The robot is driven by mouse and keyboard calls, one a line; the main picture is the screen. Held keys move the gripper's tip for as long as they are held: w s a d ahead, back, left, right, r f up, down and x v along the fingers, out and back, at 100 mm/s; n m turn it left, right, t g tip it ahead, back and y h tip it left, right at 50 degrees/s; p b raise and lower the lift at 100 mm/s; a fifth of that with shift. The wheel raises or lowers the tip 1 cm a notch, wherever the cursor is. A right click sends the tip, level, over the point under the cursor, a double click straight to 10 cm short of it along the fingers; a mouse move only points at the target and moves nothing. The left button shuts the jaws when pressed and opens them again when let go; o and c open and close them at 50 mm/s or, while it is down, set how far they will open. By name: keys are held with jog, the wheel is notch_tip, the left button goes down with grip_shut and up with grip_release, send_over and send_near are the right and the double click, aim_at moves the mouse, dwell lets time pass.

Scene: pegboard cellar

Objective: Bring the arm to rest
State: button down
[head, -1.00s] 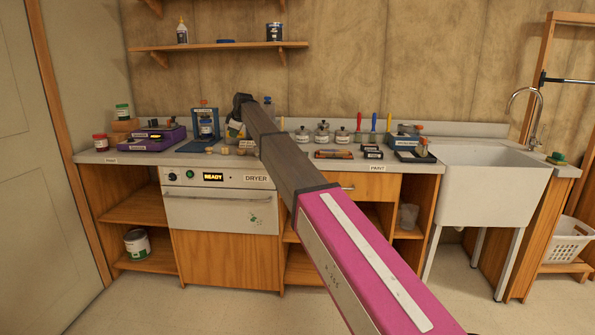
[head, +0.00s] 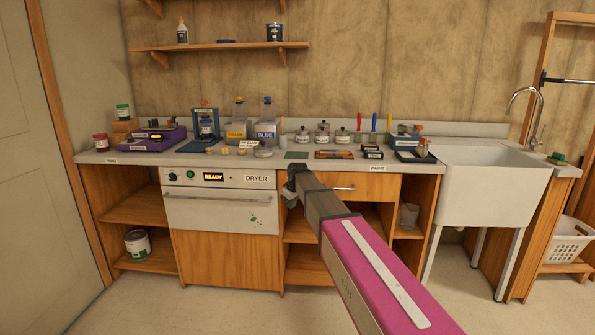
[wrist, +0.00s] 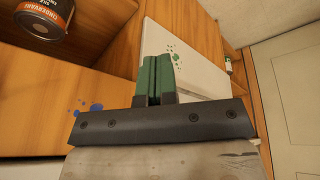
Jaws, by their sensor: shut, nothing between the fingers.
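My arm reaches in from the lower right in the head view, its pink link in front and dark forearm beyond. My gripper (head: 291,198) is at its far end, low in front of the counter (head: 410,165), just right of the dryer (head: 220,207). In the wrist view its green fingers (wrist: 155,75) are pressed together with nothing between them. They are seen against the white dryer front (wrist: 185,60) with green splashes. The dark forearm hides part of the drawer front.
The counter carries a purple box (head: 160,138), a blue press (head: 206,125), yellow and blue labelled bottles, jars and brushes. A white sink (head: 490,185) stands at right. A can (wrist: 40,18) shows in the wrist view. The floor (head: 190,310) in front is clear.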

jog(key=s+d+f+m+g, duration=0.1)
jog(key=s+d+f+m, duration=0.2)
jog(key=s, duration=0.8)
jog(key=s+d+f+m+g+h, duration=0.1)
jog(key=s+d+f+m, duration=0.2)
jog(key=s+d+f, duration=0.5)
jog(key=s+d+f+m+g+h, duration=0.1)
jog(key=s+d+f+m, duration=0.2)
jog(key=s+d+f, duration=0.3)
jog(key=s+d, duration=0.5)
jog(key=s, duration=0.3)
jog(key=shift+s+f+m, duration=0.2)
jog(key=shift+s+m, duration=0.05)
jog(key=shift+m, duration=0.05)
